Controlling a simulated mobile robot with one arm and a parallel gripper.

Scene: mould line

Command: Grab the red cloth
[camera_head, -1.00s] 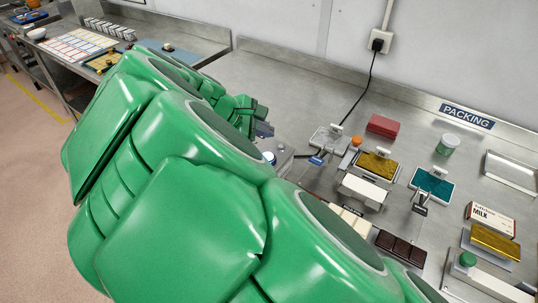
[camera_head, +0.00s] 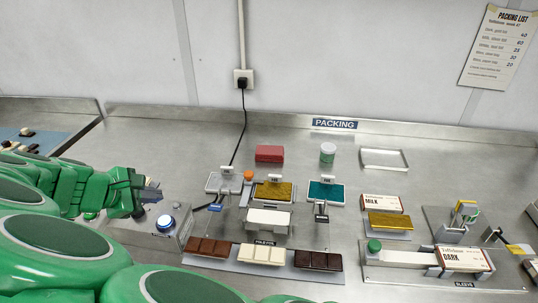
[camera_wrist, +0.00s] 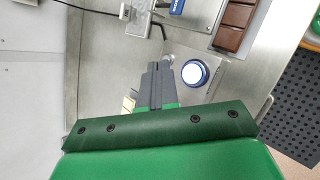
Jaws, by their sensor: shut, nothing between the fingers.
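The red cloth (camera_head: 269,153) lies as a small folded block on the steel bench, at the back, left of a green-and-white tub. It is not visible in the wrist view. My gripper (camera_head: 152,190) is at the left of the head view, in front and left of the cloth and well apart from it. It is beside a box with a lit round button (camera_head: 166,222). In the wrist view my gripper (camera_wrist: 158,66) is shut with its fingers together and empty, close to the button (camera_wrist: 194,73).
A wrapping station with a gold foil stack (camera_head: 273,191) and a teal stack (camera_head: 326,192) stands in front of the cloth. Chocolate bars lie on a front tray (camera_head: 225,265). An orange-capped bottle (camera_head: 248,176) and a black cable are near the cloth's left. A tub (camera_head: 327,152) stands right.

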